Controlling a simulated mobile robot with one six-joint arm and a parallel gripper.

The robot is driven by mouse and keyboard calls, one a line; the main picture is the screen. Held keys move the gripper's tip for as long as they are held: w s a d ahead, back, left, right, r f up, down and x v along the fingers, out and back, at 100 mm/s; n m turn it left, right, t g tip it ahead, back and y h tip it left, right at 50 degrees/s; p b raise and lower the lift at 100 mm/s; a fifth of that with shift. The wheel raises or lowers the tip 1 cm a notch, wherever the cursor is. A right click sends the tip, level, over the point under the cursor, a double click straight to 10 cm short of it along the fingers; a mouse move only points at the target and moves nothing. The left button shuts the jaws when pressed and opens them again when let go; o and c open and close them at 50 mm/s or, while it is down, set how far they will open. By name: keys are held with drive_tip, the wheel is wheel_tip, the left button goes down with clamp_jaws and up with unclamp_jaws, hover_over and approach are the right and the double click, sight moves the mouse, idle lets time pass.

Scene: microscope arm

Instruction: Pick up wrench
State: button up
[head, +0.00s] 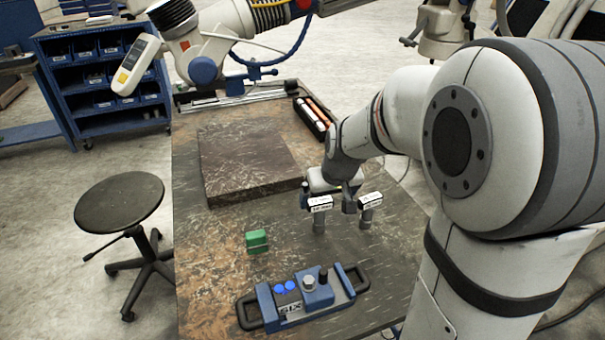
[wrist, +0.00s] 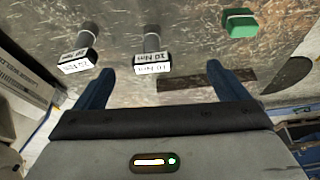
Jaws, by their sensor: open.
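Two wrench-like tools with grey cylindrical ends and white-labelled black blocks stand on the worktable. In the head view, one tool (head: 319,204) is left of the other (head: 370,200). In the wrist view, the tool labelled 10 Nm (wrist: 152,62) appears between my fingers, nearer the left one. The other tool (wrist: 78,60) is outside the left finger, its label hard to read. My gripper (wrist: 160,68) is open and empty. In the head view, my gripper (head: 335,186) is close to the tools, partly hidden; I cannot tell whether it touches them.
A green block (head: 257,241) also shows in the wrist view (wrist: 239,23). A blue control box (head: 300,297) with handles sits at the table's front. A dark raised plate (head: 246,165) lies behind, with a black tray (head: 313,118) beside it. A stool (head: 120,202) stands left.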

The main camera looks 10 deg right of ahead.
sight(320, 208)
drive_tip(key=shift+o, duration=0.4)
drive_tip(key=w+f, duration=0.3)
drive_tip(key=w+f+b, duration=0.1)
drive_tip(key=w+f, duration=0.2)
drive_tip(key=shift+w+d+f, duration=0.1)
drive_tip(key=shift+f, duration=0.15)
drive_tip(key=shift+w+d+p+x, duration=0.1)
drive_tip(key=shift+d+p+x, duration=0.05)
drive_tip(key=shift+x, duration=1.15)
drive_tip(key=shift+w+d+p+x, duration=0.1)
drive_tip(key=shift+x, duration=1.15)
drive_tip(key=shift+w+d+p+x, duration=0.1)
drive_tip(key=shift+d+p+x, duration=0.05)
drive_tip(key=shift+x, duration=1.15)
drive_tip(key=shift+r, duration=0.1)
drive_tip(key=c, duration=1.4)
